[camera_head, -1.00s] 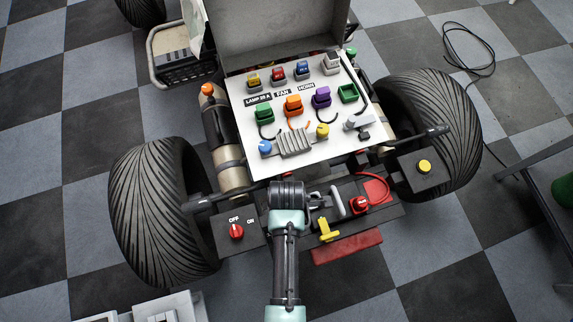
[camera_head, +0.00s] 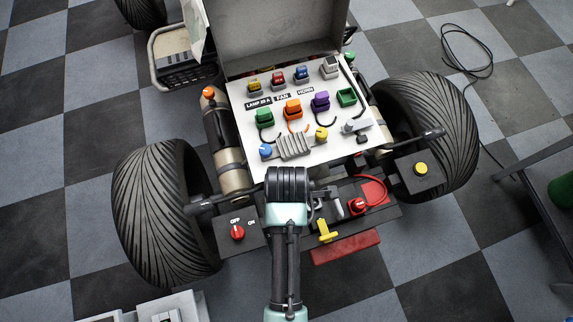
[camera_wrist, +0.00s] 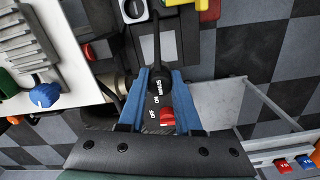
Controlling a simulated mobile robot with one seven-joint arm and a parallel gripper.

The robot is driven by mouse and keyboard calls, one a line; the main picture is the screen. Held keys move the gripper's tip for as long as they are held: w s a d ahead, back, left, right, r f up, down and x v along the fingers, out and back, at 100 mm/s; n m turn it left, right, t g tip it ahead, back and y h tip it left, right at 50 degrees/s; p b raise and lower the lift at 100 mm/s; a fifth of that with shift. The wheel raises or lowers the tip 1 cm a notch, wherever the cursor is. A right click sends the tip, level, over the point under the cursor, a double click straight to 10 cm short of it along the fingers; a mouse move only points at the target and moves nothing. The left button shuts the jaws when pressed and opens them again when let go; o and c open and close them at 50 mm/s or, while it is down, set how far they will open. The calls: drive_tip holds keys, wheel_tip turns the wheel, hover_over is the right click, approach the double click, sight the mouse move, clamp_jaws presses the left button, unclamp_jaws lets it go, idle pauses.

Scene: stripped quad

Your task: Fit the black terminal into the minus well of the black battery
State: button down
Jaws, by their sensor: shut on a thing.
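I cannot make out the minus well for certain.
A red terminal (camera_head: 356,206) with a red cable stands right of my gripper, and a yellow handle (camera_head: 327,231) in front. A red OFF/ON knob (camera_head: 237,232) is to the left. The white panel (camera_head: 330,100) with coloured connectors rises behind. Large tyres (camera_head: 165,210) flank the deck.

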wheel_tip(320, 180, up, 2)
drive_tip(key=shift+r+p, duration=0.1)
drive_tip(key=shift+p, duration=0.85)
drive_tip(key=shift+f, duration=0.2)
drive_tip(key=w+d+n, duration=0.3)
drive_tip(key=w+d, duration=0.2)
drive_tip(key=d, duration=0.2)
